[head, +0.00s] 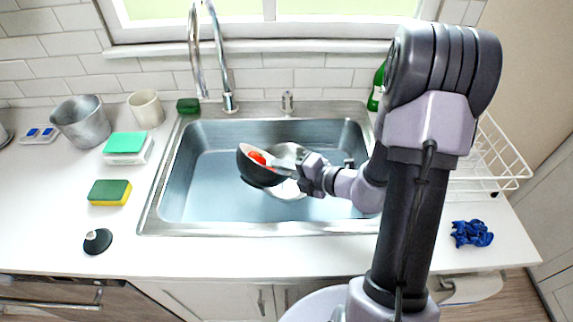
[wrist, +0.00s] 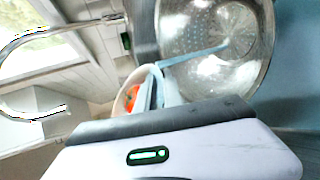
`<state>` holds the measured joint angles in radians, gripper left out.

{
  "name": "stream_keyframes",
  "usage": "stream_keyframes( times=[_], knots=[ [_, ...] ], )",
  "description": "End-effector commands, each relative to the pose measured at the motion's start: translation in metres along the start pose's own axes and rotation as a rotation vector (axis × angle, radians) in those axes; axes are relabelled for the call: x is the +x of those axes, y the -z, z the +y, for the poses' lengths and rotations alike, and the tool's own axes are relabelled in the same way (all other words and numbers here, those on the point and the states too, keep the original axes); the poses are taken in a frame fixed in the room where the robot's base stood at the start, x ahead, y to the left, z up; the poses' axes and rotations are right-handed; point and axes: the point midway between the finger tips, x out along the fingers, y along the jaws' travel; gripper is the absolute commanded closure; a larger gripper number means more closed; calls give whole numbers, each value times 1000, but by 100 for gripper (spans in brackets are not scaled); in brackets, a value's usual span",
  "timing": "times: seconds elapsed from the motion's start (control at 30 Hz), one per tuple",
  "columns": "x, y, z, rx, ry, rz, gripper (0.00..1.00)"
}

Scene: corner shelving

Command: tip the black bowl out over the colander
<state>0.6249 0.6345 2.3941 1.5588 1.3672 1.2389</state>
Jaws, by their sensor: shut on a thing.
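The black bowl (head: 258,176) is tilted in the air over the sink, with its open side facing up and to the right. A red thing (head: 257,157) lies inside it and also shows in the wrist view (wrist: 127,97). My gripper (head: 287,166) is shut on the bowl's right rim. The metal colander (head: 292,188) sits in the sink, partly hidden behind the bowl and my gripper. In the wrist view the colander (wrist: 215,45) shows its holes and lies beside the bowl, whose inside (wrist: 122,103) looks pale.
The sink rim (head: 260,228) surrounds the work area. The tap (head: 228,85) stands behind it. A metal pot (head: 82,122), a cup (head: 146,109) and sponges (head: 110,192) are on the left counter. A white rack (head: 490,160) and blue cloth (head: 471,233) are on the right.

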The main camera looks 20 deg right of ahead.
Motion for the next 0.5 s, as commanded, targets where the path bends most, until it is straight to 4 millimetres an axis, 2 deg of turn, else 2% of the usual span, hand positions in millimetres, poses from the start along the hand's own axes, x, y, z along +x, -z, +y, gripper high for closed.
stream_keyframes(
  times=[0.5],
  knots=[
    [0, -1, 1, 58, -12, 21, 100]
  ],
)
